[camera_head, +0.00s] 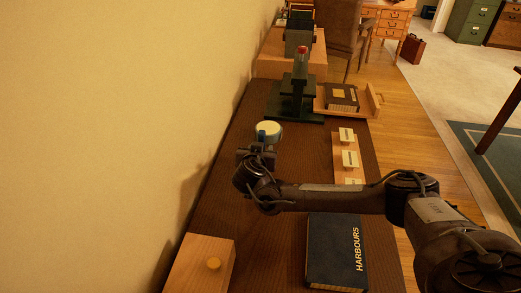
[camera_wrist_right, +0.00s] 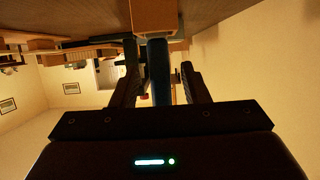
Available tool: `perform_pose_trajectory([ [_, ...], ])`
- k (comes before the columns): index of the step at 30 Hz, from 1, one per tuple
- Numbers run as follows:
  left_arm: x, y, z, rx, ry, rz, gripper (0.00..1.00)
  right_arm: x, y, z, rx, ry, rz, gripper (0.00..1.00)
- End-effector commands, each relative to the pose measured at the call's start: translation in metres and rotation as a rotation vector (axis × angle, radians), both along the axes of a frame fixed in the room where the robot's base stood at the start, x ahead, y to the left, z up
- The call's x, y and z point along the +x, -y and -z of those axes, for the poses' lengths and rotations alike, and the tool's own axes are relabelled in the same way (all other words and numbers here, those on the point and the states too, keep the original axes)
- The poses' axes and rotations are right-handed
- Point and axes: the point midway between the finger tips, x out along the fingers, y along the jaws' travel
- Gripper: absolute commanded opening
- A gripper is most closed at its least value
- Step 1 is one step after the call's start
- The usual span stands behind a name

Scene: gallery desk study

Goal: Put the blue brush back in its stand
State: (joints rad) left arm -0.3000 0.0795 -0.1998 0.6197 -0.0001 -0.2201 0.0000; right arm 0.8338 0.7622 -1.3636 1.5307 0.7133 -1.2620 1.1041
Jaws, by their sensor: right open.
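A blue upright shape, apparently the blue brush (camera_wrist_right: 158,70), shows between the fingers of my right gripper in the right wrist view. My right gripper (camera_wrist_right: 160,80) is open, with gaps visible on both sides of the blue shape. In the head view my right gripper (camera_head: 262,149) is over the dark desk, just in front of a round pale-topped object (camera_head: 268,128). A small blue part shows against that object. I cannot tell whether the round object is the stand. My left gripper is out of view.
The dark desk (camera_head: 228,190) runs along the wall. A dark green device with a red top (camera_head: 301,70) stands farther back.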

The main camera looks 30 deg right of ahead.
Motion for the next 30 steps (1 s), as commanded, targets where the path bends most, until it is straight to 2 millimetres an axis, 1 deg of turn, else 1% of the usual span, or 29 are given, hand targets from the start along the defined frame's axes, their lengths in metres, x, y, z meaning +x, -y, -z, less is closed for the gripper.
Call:
perform_pose_trajectory([
  [2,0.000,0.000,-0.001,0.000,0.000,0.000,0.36,0.000,0.000,-0.001,-0.001,0.001,0.000,0.41],
  [5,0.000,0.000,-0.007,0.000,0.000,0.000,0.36,0.000,0.000,-0.009,-0.001,0.002,0.000,0.41],
  [8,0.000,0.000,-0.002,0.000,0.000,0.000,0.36,-0.008,-0.008,-0.010,-0.002,0.004,-0.004,0.41],
  [15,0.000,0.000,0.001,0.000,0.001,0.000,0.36,-0.035,-0.028,-0.025,-0.002,0.004,-0.003,0.41],
  [25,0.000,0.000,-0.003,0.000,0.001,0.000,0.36,-0.060,-0.049,-0.039,0.001,0.005,-0.006,0.41],
  [30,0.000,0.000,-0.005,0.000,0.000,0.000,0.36,-0.072,-0.055,-0.043,-0.003,0.003,-0.002,0.41],
])
